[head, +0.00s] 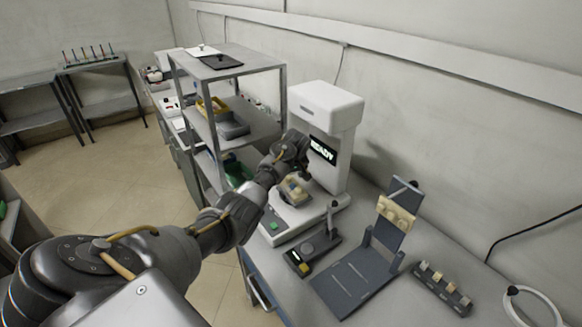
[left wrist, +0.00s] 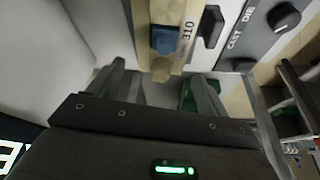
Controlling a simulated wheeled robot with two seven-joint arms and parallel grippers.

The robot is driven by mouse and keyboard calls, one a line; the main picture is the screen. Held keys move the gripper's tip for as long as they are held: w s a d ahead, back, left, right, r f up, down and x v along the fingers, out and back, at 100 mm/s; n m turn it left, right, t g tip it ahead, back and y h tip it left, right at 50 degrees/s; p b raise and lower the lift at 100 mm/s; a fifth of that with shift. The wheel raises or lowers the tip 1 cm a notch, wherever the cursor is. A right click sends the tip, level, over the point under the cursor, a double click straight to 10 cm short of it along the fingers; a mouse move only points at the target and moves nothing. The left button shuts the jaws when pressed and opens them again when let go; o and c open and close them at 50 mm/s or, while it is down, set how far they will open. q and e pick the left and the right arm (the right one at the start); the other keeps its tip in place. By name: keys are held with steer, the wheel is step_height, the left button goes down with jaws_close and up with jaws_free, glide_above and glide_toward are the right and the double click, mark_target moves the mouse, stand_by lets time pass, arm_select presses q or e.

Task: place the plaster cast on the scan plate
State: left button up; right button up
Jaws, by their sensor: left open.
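A tan plaster cast (head: 295,192) with a blue patch sits under the head of the white scanner (head: 328,110), whose display reads READY. It seems to rest on the scan plate, but the plate under it is mostly hidden. I see no finger pressing on the cast. My right gripper is not in view.
A dark blue stand (head: 355,275) holds another tan piece (head: 396,213) to the right. A small black fixture (head: 312,250) stands before the scanner. A dark block with several small pieces (head: 441,287) and a white ring (head: 531,305) lie further right. A grey shelf (head: 235,75) stands left.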

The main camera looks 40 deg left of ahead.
arm_select(q)
steer(key=b+v, duration=0.1)
steer(key=v, duration=0.9)
steer(key=shift+d, duration=0.1)
